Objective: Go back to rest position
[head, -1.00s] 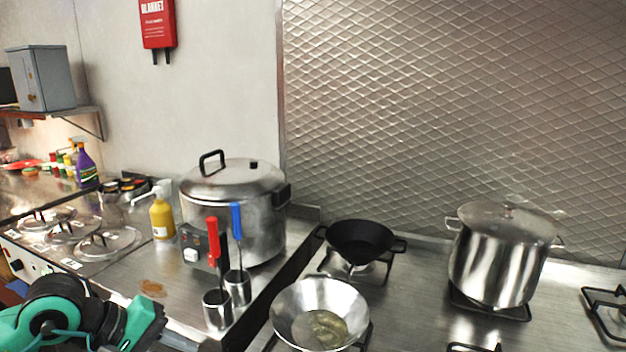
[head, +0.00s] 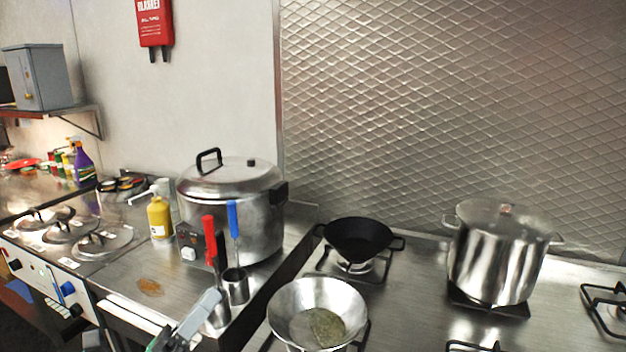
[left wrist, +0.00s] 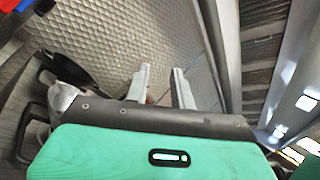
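My left gripper (head: 205,305) shows at the bottom of the head view, its pale grey finger in front of the metal cups. In the left wrist view, its two fingers (left wrist: 160,75) stand apart with nothing visible between them, so it is open and empty. My right gripper is in neither view.
Metal cups (head: 236,287) with red and blue handles stand before a large lidded cooker (head: 232,190). A steel wok (head: 290,305) with greenish food, a black pan (head: 358,238) and a steel pot (head: 495,255) are on the stove. A yellow pump bottle (head: 159,218) stands left.

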